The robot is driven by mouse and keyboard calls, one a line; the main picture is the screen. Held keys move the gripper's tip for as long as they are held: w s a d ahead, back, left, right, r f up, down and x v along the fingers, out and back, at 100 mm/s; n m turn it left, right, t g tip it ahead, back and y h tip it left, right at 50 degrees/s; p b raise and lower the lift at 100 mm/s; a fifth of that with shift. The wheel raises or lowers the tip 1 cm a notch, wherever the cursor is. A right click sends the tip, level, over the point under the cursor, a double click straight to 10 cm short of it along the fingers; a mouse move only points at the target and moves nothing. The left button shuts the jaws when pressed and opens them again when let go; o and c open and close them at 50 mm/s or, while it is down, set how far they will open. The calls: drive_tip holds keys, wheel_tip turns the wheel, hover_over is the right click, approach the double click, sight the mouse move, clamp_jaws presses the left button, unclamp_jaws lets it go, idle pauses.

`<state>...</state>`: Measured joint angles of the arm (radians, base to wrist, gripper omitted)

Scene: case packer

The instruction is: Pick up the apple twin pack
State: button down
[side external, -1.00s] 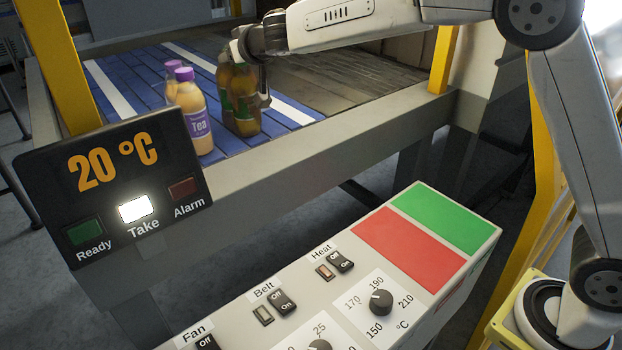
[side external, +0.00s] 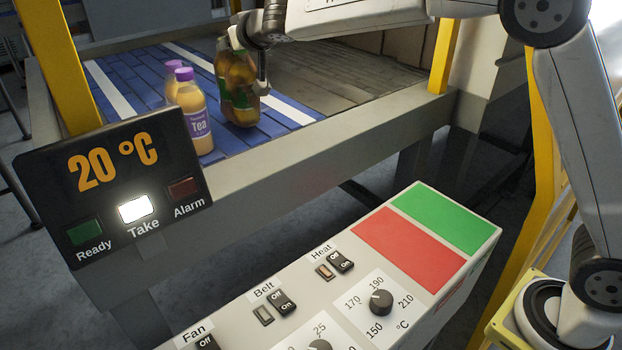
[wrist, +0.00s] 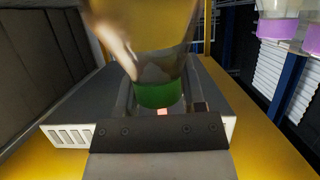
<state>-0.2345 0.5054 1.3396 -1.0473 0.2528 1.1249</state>
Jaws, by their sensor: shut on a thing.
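The apple twin pack (side external: 238,97), a pair of amber bottles with green labels, is at the right end of the blue part of the belt. My gripper (side external: 249,58) is shut around its upper part from above. The pack is tilted a little and appears just above the belt. In the wrist view the pack (wrist: 145,45) fills the top middle, with a green band (wrist: 160,95) close to my gripper (wrist: 160,112). The lettering on the labels cannot be read.
A tea twin pack (side external: 197,127) with purple caps stands on the belt (side external: 130,95) just left of the apple pack. The display panel (side external: 115,185) shows 20 °C with Take lit. A control box (side external: 330,290) with red and green areas is in front. Yellow posts (side external: 50,60) frame the belt.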

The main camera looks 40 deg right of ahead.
drive_tip(key=shift+r, duration=0.45)
drive_tip(key=s+d+r, duration=0.2)
drive_tip(key=s+r, duration=0.8)
drive_tip(key=s, duration=0.4)
drive_tip(key=shift+w, duration=0.2)
drive_tip(key=a+x, duration=0.1)
drive_tip(key=x, duration=0.9)
drive_tip(key=shift+a+f, duration=0.15)
drive_tip(key=shift+f, duration=0.15)
idle(0.4)
drive_tip(key=shift+s, duration=0.3)
